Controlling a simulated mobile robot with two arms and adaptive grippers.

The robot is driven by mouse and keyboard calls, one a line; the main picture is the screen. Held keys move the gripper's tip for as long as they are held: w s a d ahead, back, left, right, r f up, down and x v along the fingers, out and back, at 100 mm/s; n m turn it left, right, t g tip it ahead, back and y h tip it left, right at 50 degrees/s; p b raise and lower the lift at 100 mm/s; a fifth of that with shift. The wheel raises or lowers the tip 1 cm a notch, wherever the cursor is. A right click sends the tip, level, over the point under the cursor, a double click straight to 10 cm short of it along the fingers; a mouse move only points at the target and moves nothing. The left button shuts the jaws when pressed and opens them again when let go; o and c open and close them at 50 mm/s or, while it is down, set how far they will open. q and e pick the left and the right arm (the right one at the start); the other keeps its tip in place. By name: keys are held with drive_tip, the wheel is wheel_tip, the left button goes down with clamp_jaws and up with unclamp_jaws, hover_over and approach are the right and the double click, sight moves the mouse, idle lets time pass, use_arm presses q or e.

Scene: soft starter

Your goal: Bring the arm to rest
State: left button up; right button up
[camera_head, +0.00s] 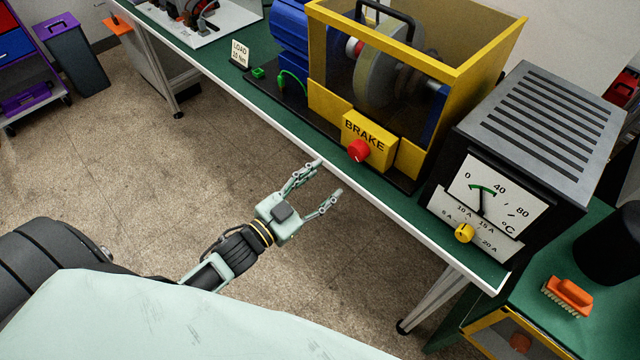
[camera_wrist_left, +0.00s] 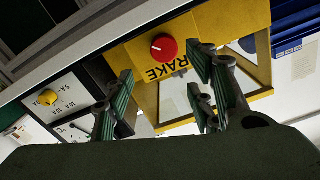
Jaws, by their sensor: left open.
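My left gripper (camera_head: 328,183) is open and empty. It hangs over the floor just in front of the bench's white front edge, its fingers pointing toward the red brake knob (camera_head: 359,151). A gap separates the fingers from the knob. In the left wrist view the open fingers (camera_wrist_left: 160,100) frame the yellow BRAKE box (camera_wrist_left: 133,58), with its red knob (camera_wrist_left: 163,47) beyond the fingertips. My right gripper is in neither view.
An orange brush (camera_head: 568,295) lies at right. The floor (camera_head: 150,170) at left is clear.

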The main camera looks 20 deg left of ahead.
use_arm(q)
drive_tip(key=shift+s+f, duration=0.1)
idle(0.5)
drive_tip(key=s+a+f+n+g+y, duration=0.1)
drive_tip(key=s+a+f+g+y, duration=0.2)
drive_tip(key=f, duration=0.8)
drive_tip(key=s+a+f+n+g, duration=0.15)
drive_tip(key=s+f, duration=0.35)
drive_tip(key=f, duration=0.5)
drive_tip(key=s+a+f+n+g+y, duration=0.1)
drive_tip(key=s+f+n+g+y, duration=0.2)
drive_tip(key=f, duration=0.8)
drive_tip(key=s+f+g, duration=0.5)
drive_tip(key=s+f, duration=0.6)
drive_tip(key=s, duration=0.5)
drive_tip(key=shift+d+f+m, duration=0.15)
drive_tip(key=shift+d+m, duration=0.2)
drive_tip(key=shift+d, duration=0.1)
drive_tip(key=s+f+g, duration=0.1)
drive_tip(key=s, duration=0.3)
drive_tip(key=s+d+f+g, duration=0.1)
drive_tip(key=s+f, duration=0.1)
drive_tip(key=s, duration=0.2)
drive_tip(key=s+f+g, duration=0.1)
drive_tip(key=s, duration=0.4)
drive_tip(key=shift+d+f+g, duration=0.2)
drive_tip(key=shift+d+g, duration=0.05)
drive_tip(key=shift+d, duration=0.05)
drive_tip(key=shift+c, duration=0.3)
